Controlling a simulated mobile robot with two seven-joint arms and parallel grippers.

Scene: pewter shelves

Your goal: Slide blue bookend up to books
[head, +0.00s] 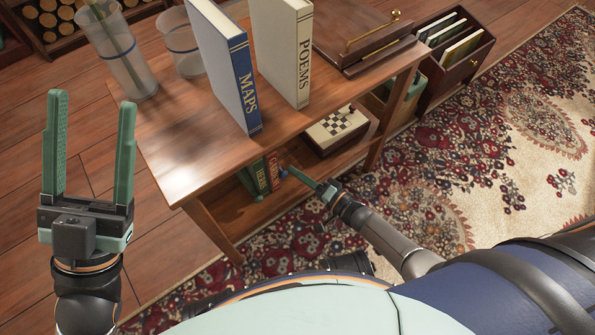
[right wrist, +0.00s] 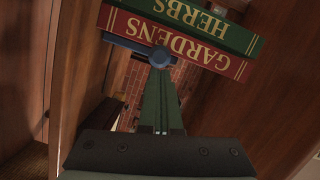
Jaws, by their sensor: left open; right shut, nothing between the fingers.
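The blue bookend (right wrist: 160,57) shows a round knob and a thin plate edge beside the red GARDENS book (right wrist: 178,42) in the right wrist view. The green HERBS book (right wrist: 195,18) stands against the red one. The plate lies close along the red book; I cannot tell whether they touch. In the head view, the knob (head: 284,173) shows on the lower shelf. My right gripper (head: 293,173) is shut and empty, its tips at the knob, contact unclear. My left gripper (head: 94,120) is open and empty, left of the shelf unit.
The shelf top (head: 190,150) holds the MAPS book (head: 228,75), the POEMS book (head: 285,50), clear vessels (head: 118,55) and a wooden box (head: 355,35). A chessboard box (head: 335,130) stands on the lower shelf, right of my right fingers. A crate (head: 455,55) stands beyond.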

